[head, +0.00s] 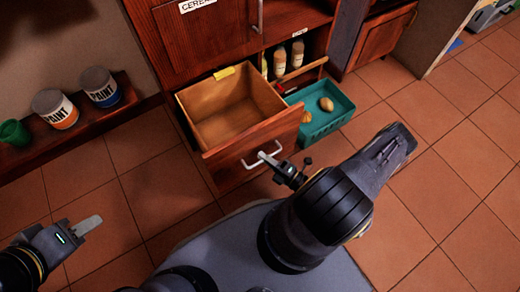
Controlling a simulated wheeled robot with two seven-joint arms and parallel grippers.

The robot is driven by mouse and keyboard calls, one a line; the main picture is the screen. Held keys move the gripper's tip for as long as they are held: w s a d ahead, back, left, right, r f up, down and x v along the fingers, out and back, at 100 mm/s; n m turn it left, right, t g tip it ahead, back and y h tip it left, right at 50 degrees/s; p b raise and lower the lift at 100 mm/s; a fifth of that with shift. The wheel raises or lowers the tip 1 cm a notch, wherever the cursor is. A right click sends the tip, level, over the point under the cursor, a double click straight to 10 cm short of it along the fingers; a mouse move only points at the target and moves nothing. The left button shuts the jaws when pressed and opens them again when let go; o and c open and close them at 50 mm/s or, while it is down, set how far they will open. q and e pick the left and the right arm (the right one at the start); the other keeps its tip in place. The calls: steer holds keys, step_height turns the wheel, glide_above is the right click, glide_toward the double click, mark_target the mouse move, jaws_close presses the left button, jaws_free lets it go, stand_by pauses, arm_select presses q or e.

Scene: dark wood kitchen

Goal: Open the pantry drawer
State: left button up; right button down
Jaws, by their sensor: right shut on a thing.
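The pantry drawer (252,147) is pulled out from the dark wood cabinet, and its light wooden inside looks empty. A pale bar handle (246,164) is fixed across its front. My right gripper (268,158) is shut on the handle, near its right part. My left gripper (88,225) is at the lower left, above the tiled floor and away from the drawer. Its fingers overlap in this view, so its opening does not show clearly.
A teal crate (345,104) with several potato-like items stands right of the drawer. Bottles (297,53) stand on a shelf behind it. Paint cans (100,87) and a green cup (14,132) stand on a left ledge.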

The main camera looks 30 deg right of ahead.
steer(key=shift+s+a, duration=0.1)
steer(key=shift+s, duration=0.1)
steer(key=c, duration=1.5)
jaws_free()
steer(key=p+v, duration=0.1)
steer(key=v, duration=0.6)
steer(key=shift+s+d, duration=0.25)
steer(key=shift+s, duration=0.05)
steer(key=shift+f, duration=0.1)
